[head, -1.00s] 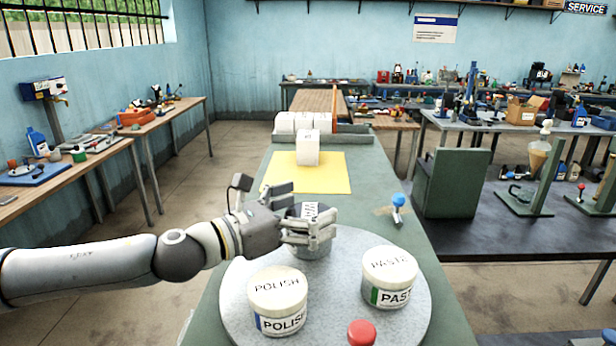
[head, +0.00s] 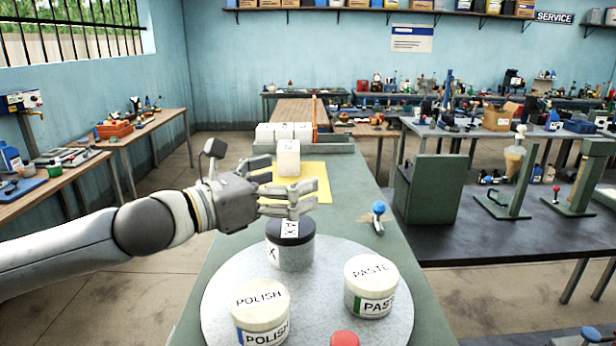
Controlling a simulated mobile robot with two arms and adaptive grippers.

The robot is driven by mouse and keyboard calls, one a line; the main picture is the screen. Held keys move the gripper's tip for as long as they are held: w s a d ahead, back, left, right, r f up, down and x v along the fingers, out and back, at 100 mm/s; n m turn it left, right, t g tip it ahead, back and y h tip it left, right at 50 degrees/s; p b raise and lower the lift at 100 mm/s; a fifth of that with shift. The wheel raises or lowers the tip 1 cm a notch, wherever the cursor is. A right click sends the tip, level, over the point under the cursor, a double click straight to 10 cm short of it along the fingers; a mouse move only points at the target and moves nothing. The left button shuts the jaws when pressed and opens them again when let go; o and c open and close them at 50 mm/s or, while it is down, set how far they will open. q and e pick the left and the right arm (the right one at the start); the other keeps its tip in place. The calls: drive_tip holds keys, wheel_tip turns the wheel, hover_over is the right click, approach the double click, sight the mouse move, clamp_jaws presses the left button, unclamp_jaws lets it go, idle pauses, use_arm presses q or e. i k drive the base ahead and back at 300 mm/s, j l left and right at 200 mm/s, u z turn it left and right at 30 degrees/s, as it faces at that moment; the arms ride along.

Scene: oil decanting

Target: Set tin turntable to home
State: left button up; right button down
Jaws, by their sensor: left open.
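The tin turntable (head: 316,294) is a round grey disc on the green bench. On it stand a white-lidded POLISH tin (head: 262,318) at front left, a white-lidded PASTE tin (head: 371,288) at right and a dark-lidded tin (head: 290,252) at the back, its label only partly readable. A red knob (head: 345,339) shows at the disc's front, cut by the picture edge. My left gripper (head: 292,190) is open and empty, just above and behind the dark-lidded tin, apart from it. My right gripper is not in view.
A blue-topped knob (head: 379,208) stands on the bench right of the turntable, by a tape mark. Beyond lie a yellow sheet (head: 318,182), a white block (head: 288,158) and a tray with several white blocks (head: 285,132).

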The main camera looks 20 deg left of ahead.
sight(318, 316)
drive_tip(key=k+j, duration=0.5)
drive_tip(key=k, duration=0.2)
drive_tip(key=k+j, duration=0.45)
drive_tip(key=k, duration=0.2)
